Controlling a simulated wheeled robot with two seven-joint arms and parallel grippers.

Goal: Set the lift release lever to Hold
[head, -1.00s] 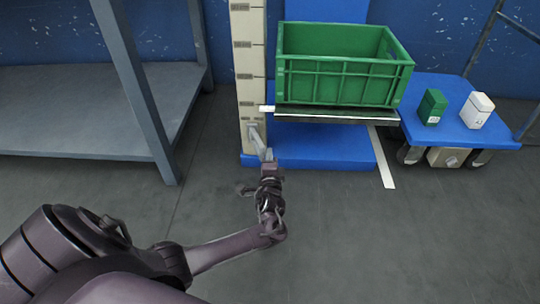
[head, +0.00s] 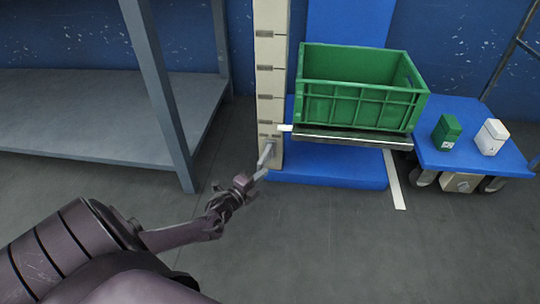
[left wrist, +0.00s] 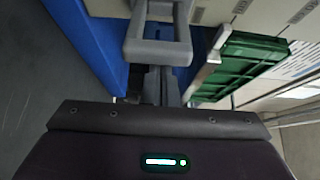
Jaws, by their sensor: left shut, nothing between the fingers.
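The grey lift release lever (head: 266,155) is on the lower front of the cream post (head: 270,90), its free end slanting down and to the left. In the left wrist view a grey loop-shaped handle (left wrist: 158,46), apparently the lever's, stands just ahead of my fingers. My left gripper (head: 260,175) is shut with nothing between its fingers, right at the lever's lower end; its fingers also show in the left wrist view (left wrist: 160,85). I cannot tell whether they touch the handle. No Hold marking is readable. My right gripper is out of view.
A green crate (head: 358,105) sits on the lift platform (head: 350,139) over a blue base (head: 335,174). A blue cart (head: 468,160) with a green box (head: 446,131) and a white box (head: 491,137) stands right. A grey shelf (head: 80,110) stands left. The floor in front is clear.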

